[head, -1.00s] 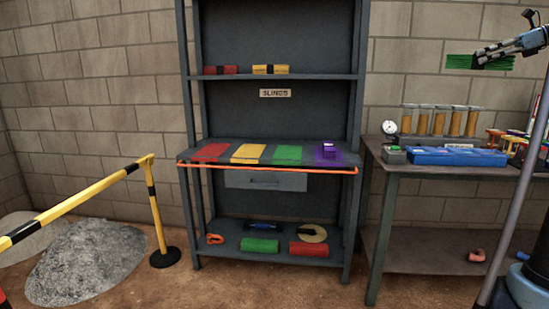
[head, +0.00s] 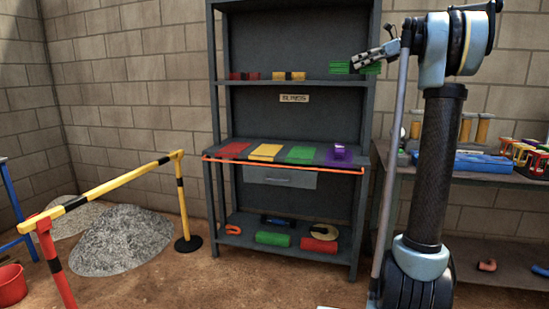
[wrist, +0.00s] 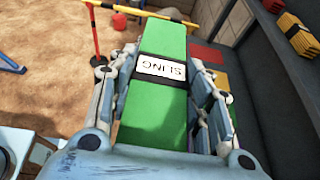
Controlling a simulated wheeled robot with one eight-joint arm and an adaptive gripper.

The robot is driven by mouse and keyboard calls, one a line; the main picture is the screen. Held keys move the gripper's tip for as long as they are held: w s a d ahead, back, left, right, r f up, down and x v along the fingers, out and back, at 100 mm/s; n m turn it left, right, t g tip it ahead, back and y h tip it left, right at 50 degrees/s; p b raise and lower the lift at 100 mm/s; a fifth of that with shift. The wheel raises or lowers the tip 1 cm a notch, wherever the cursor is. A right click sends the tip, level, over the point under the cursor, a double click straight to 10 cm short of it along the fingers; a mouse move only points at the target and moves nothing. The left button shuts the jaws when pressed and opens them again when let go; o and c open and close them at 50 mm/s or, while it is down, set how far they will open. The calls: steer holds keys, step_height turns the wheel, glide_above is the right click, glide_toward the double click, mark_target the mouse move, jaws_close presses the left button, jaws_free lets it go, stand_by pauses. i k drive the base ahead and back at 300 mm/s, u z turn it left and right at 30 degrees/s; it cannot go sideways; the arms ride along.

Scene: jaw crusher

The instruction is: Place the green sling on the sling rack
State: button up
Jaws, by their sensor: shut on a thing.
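The green sling (wrist: 160,110) is a long green bundle with a black band and a white SLING label. In the wrist view it lies between the fingers of my gripper (wrist: 163,75), which is shut on it. In the head view the sling (head: 341,67) is held in the air at upper-shelf height, by the rack's right post; the fingers hide its middle. The sling rack (head: 292,82) is a dark grey shelf unit with a sign. Its middle shelf has red (head: 231,150), yellow (head: 265,152) and green (head: 300,154) patches; the green patch looks empty.
A purple item (head: 340,152) sits on the middle shelf, right of the green patch. A red sling (head: 243,76) and a yellow sling (head: 289,76) lie on the upper shelf. An orange bar (head: 285,167) runs along the middle shelf's front. A workbench (head: 487,180) stands at right, a barrier (head: 120,187) at left.

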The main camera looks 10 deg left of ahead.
mark_target(303, 152)
steer(key=u, duration=0.55)
steer(key=i, duration=1)
steer(key=z, duration=0.05)
